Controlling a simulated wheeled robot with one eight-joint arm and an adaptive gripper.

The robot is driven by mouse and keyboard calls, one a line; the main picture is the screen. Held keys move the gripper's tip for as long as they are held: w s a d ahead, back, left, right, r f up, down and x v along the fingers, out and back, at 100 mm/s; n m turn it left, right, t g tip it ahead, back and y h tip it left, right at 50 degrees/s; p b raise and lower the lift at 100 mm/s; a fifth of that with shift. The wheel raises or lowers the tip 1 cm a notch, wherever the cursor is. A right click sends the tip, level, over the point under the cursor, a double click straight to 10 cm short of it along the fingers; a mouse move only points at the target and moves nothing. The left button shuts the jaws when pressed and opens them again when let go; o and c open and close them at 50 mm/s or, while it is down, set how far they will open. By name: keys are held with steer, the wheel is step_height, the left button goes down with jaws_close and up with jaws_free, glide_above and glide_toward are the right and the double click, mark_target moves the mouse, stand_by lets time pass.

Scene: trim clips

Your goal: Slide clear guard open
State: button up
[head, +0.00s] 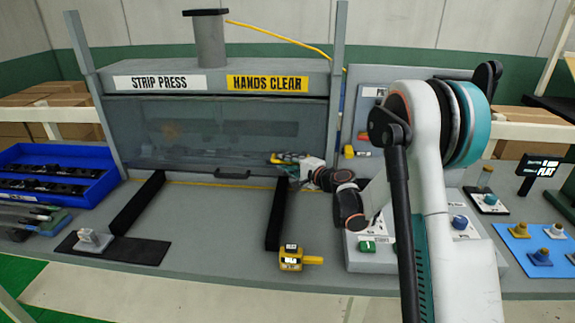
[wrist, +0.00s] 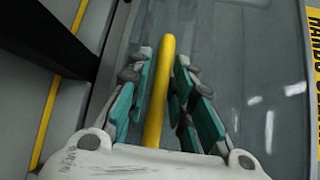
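The clear guard (head: 200,125) is a smoky see-through panel across the front of the strip press, below its header. A dark handle (head: 233,174) sits on its lower edge. My gripper (head: 280,158) is at the guard's lower right, pointing left, to the right of that handle. In the wrist view my gripper (wrist: 163,85) has its teal-padded fingers apart. A yellow round-ended bar (wrist: 160,85) lies between them, with gaps visible on both sides. I cannot tell what the bar is fixed to. The guard's glass (wrist: 240,70) fills the background there.
Two black rails (head: 137,203) and (head: 277,213) run forward on the bench. A yellow device (head: 292,258) stands near the front edge. A control box (head: 370,250) with a green button is below my arm. A blue bin (head: 60,172) is left. Bench between the rails is clear.

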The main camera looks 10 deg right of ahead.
steer(key=shift+w+a, duration=0.1)
steer(key=shift+w, duration=0.05)
steer(key=shift+c, duration=0.2)
jaws_close()
step_height(320, 180, up, 19)
steer(key=p, duration=0.8)
steer(key=shift+p, duration=0.4)
steer(key=shift+o, duration=0.2)
jaws_free()
